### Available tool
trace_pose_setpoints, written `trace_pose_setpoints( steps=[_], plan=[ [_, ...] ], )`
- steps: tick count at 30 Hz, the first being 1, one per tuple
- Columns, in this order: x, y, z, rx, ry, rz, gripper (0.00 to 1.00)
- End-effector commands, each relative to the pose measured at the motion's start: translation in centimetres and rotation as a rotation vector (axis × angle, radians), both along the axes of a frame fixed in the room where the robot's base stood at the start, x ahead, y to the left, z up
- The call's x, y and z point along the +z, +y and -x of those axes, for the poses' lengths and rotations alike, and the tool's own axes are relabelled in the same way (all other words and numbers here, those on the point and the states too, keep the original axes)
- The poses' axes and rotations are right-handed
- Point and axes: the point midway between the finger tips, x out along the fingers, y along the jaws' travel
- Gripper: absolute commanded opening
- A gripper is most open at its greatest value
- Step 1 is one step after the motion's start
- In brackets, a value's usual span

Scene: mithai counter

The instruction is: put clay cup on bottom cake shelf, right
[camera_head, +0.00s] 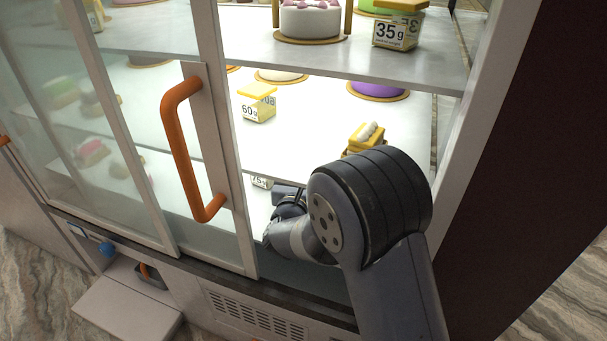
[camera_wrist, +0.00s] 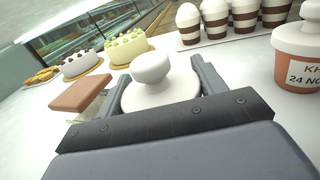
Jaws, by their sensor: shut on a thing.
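My gripper (camera_wrist: 155,92) is shut on a white, round thing with a knob on top (camera_wrist: 152,68), seen from above in the wrist view. Its lower body is hidden by my gripper, so I cannot tell whether it is the clay cup. A terracotta pot (camera_wrist: 298,60) with a white top and a printed label stands apart at the right. In the head view my arm reaches into the open right side of the cabinet, low down, and hides the held thing. The bottom shelf (camera_head: 258,215) shows only partly beside my arm.
The sliding glass door with its orange handle (camera_head: 178,150) stands left of my arm. Price blocks (camera_head: 258,108) and cakes (camera_head: 310,20) fill the shelves above. In the wrist view, cakes (camera_wrist: 126,46), a brown-topped block (camera_wrist: 82,94) and striped cups (camera_wrist: 214,18) stand around.

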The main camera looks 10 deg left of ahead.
Motion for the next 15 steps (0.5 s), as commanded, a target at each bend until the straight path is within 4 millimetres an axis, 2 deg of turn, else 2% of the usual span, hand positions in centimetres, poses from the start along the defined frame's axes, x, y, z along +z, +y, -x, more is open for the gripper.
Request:
trace_pose_setpoints(
  steps=[2,3,10,15],
  plan=[
    [-0.38,0.01,0.00,0.000,-0.001,0.000,0.35],
    [-0.23,0.00,0.00,0.000,0.000,0.000,0.69],
    [-0.22,0.00,0.01,0.000,0.000,0.000,0.88],
    [-0.22,0.00,0.01,0.000,0.000,0.000,0.88]
  ],
)
